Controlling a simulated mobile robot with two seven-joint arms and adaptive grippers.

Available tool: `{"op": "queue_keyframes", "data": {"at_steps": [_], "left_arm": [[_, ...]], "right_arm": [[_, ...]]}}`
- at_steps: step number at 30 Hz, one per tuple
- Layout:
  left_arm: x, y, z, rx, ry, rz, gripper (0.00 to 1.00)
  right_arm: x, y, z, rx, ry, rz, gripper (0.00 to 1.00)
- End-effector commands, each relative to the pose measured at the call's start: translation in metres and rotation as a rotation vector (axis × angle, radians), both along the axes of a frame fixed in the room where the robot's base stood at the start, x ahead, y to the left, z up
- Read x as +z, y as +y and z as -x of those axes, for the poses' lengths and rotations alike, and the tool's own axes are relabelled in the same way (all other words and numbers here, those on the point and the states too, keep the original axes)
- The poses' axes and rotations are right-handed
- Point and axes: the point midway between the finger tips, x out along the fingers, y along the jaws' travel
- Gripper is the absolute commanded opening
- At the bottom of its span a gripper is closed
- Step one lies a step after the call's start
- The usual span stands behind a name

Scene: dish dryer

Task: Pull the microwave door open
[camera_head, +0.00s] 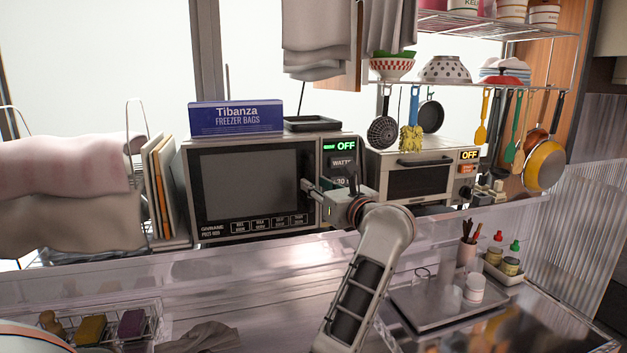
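The microwave (192,215) is a grey, boxy unit on the counter, left of centre. Its dark-windowed door (250,185) looks closed, flush with the front. A green OFF display (340,146) is lit on its control panel at the right. The gripper and wrist cover that edge and part of the panel. The fingers are small and dark there; I cannot tell whether they are apart, or whether they touch the door.
A blue freezer-bag box (236,118) and a dark tray (313,124) sit on the microwave. A toaster oven (418,180) stands close to its right. Upright boards (160,190) stand at its left. The clear counter front lies below the door.

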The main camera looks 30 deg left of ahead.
Motion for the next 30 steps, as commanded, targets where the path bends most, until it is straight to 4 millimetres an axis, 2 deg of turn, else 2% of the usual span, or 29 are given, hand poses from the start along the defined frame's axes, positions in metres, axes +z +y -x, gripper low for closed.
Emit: {"op": "queue_keyframes", "data": {"at_steps": [3, 7, 17, 20, 21, 30], "left_arm": [[0.001, 0.015, -0.008, 0.002, 0.002, -0.002, 0.26], [0.0, 0.024, -0.013, 0.001, 0.0, -0.001, 0.26], [-0.001, 0.027, -0.015, 0.0, 0.001, 0.0, 0.26], [-0.001, 0.027, -0.015, 0.0, 0.001, 0.0, 0.02], [-0.001, 0.027, -0.015, 0.0, 0.001, 0.0, 0.0], [-0.001, 0.026, -0.015, -0.008, 0.001, 0.0, 0.0]], "right_arm": [[0.004, 0.0, -0.001, 0.0, -0.002, -0.001, 0.4], [0.007, 0.0, -0.002, 0.0, -0.005, 0.0, 0.4], [0.011, 0.0, -0.005, 0.0, -0.013, -0.002, 0.4], [0.011, 0.0, -0.005, 0.0, -0.013, -0.002, 0.4], [0.011, 0.0, -0.005, 0.0, -0.013, -0.002, 0.4], [0.01, 0.0, -0.005, -0.001, -0.013, -0.003, 0.4]]}}
